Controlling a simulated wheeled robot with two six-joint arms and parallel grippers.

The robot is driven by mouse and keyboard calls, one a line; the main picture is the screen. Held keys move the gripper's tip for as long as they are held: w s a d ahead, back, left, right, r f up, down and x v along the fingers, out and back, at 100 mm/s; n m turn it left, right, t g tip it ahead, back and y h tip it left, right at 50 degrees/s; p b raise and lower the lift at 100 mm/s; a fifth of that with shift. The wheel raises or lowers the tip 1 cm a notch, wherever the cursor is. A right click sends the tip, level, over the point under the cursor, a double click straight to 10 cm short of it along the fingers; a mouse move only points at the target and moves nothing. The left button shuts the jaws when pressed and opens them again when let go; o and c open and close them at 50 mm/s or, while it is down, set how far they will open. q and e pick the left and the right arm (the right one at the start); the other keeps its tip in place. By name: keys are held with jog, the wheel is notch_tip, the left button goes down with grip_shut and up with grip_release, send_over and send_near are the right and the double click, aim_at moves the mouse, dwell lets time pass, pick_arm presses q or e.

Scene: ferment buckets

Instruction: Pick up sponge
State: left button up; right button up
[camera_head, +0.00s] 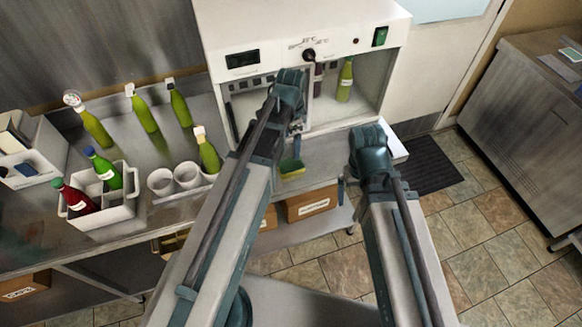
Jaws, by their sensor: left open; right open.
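A small sponge (292,168), green on top with a yellow edge, lies on the metal counter in front of the white cabinet. My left gripper (297,132) is open and points down above the sponge, apart from it in the picture. Its fingers are small here and partly hidden by my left arm. My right gripper (342,192) is open and empty, to the right of the sponge by the counter's right end. It is partly hidden by its own wrist.
A white cabinet (290,25) with an open front holds a green bottle (345,80). On the counter at left stand several green bottles, white cups (187,175) and a white caddy (105,214) with bottles. A cardboard box (308,204) is below. Tiled floor is free at right.

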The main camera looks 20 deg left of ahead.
pick_arm(q)
jog(key=b, duration=0.7)
send_over(291, 164)
jog(key=f, duration=0.7)
jog(key=shift+s+f, duration=0.2)
jog(key=shift+f, duration=0.1)
jog(key=f+b, duration=0.5)
jog(key=shift+w+f, duration=0.15)
jog(key=shift+w, duration=0.05)
jog(key=c, duration=1.3)
